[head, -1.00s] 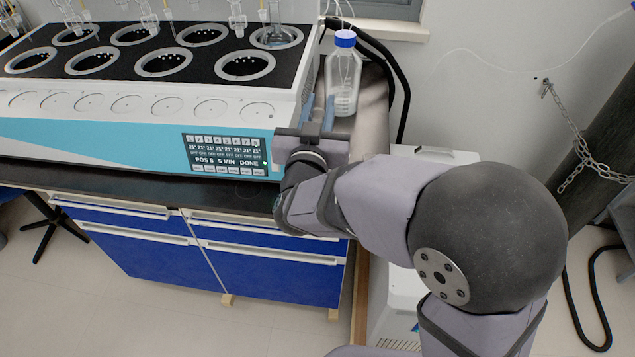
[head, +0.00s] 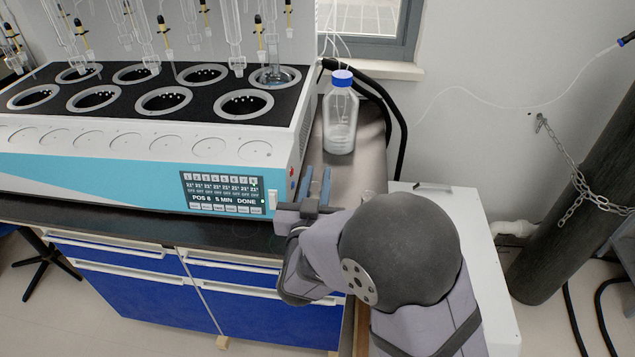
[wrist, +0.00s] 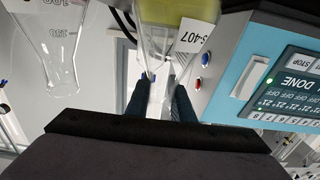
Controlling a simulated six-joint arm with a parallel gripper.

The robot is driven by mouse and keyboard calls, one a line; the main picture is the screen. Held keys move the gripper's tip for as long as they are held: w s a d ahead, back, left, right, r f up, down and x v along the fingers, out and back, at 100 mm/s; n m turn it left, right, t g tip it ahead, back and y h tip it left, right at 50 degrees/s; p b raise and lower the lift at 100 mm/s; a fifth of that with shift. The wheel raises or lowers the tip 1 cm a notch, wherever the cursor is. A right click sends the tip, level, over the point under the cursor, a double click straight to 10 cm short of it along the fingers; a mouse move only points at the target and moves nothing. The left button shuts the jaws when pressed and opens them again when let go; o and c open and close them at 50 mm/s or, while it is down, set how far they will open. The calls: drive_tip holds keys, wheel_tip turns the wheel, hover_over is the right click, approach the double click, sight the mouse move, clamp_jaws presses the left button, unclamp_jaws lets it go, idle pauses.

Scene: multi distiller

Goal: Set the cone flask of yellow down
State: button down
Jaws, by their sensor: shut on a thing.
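The cone flask of yellow (wrist: 172,35) is at the top middle of the wrist view, with yellow liquid in its wide part and a white label reading S-407. The wrist picture appears upside down. My gripper (wrist: 160,100) is shut on the flask's neck, one dark finger on each side. In the head view my gripper (head: 318,182) is by the distiller's front right corner, over the bench. I cannot make out the yellow flask there. Its base is cut off in the wrist view, so I cannot tell whether it touches the bench.
A clear graduated flask (wrist: 50,45) is close beside in the wrist view. A blue-capped bottle (head: 341,115) stands behind my gripper on the bench strip (head: 365,150). The distiller (head: 120,158) is at the left, its panel (head: 224,192) reading DONE. A white cabinet (head: 465,225) is at the right.

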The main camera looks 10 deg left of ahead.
drive_tip(key=shift+f, duration=0.45)
drive_tip(key=shift+f, duration=0.15)
drive_tip(key=c, duration=1.5)
unclamp_jaws()
drive_tip(key=shift+c, duration=0.2)
drive_tip(key=shift+s, duration=0.35)
drive_tip(key=s, duration=1.1)
drive_tip(key=shift+s+b, duration=0.2)
drive_tip(key=shift+b, duration=0.25)
